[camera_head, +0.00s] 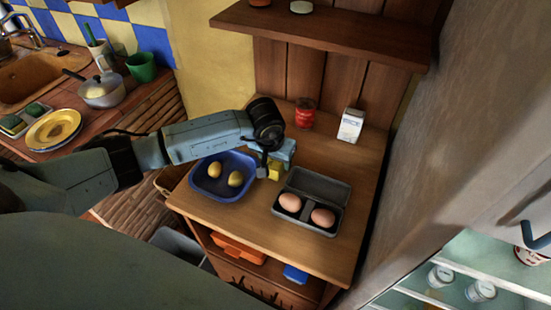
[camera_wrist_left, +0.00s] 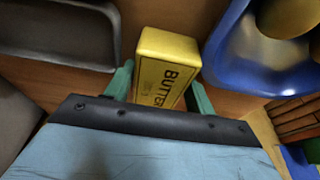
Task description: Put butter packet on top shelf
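The butter packet (camera_wrist_left: 165,68) is a yellow box with dark "BUTTER" lettering. In the head view it shows as a small yellow block (camera_head: 275,171) at the wooden counter (camera_head: 228,220), between the blue tray and the grey egg box. My left gripper (camera_head: 273,168) is down at the packet, with one finger on each side of it in the wrist view (camera_wrist_left: 160,85). Whether the fingers press on it is not clear. The top shelf (camera_head: 330,32) is a wooden board on the back wall above the counter. My right gripper is not in view.
A blue tray (camera_head: 210,191) with two yellow fruits stands left of the packet. A grey box (camera_head: 318,184) with two brown eggs is at its right. A red can (camera_head: 305,113) and a white carton (camera_head: 351,125) stand behind. The shelf holds two small items at its back.

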